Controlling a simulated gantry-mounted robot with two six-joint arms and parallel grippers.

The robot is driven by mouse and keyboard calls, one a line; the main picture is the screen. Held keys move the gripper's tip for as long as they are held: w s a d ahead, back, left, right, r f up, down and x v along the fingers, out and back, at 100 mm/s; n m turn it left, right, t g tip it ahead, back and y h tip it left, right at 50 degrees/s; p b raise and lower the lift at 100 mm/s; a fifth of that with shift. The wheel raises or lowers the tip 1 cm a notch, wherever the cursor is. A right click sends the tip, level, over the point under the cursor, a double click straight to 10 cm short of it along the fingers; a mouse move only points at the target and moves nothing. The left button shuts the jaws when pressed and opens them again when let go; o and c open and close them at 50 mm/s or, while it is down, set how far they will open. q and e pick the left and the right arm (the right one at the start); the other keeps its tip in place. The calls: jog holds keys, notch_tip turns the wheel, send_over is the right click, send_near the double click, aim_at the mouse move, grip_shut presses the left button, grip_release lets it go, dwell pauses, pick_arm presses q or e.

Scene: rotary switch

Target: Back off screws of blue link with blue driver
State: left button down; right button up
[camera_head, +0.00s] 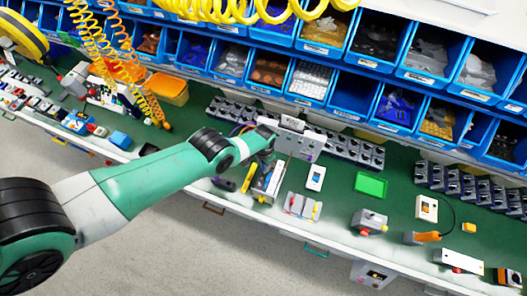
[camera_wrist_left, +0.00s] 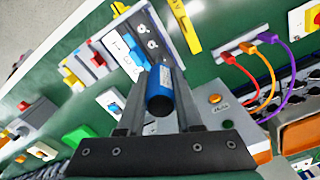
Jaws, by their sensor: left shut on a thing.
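My left gripper (camera_wrist_left: 158,100) is shut on the blue driver (camera_wrist_left: 160,82), whose round blue handle stands between the two fingers in the left wrist view. The driver's tip is hidden behind its handle. Just beyond it is a white-faced panel (camera_wrist_left: 125,38) with round screw-like heads and a small blue piece (camera_wrist_left: 137,55), which may be the blue link. I cannot tell whether the driver touches a screw. In the head view the left gripper (camera_head: 268,152) is above the bench over this panel (camera_head: 265,185), and the driver is too small to make out. My right gripper is not in view.
Yellow bars (camera_wrist_left: 182,25) lie close beside the panel. Red, orange and purple cables (camera_wrist_left: 258,62) plug in to the right. A white plate with a blue switch (camera_head: 316,177) and a green tray (camera_head: 371,185) are nearby. Blue bins (camera_head: 310,82) line the back.

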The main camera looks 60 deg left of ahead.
pick_arm(q)
jog(key=n, duration=0.4)
jog(key=shift+d+n, duration=0.1)
jog(key=shift+n, duration=0.2)
jog(key=n, duration=0.4)
jog(key=shift+w, duration=0.15)
jog(key=shift+n, duration=0.3)
jog(key=n, duration=0.4)
jog(key=shift+d, duration=0.1)
jog(key=shift+n, duration=0.3)
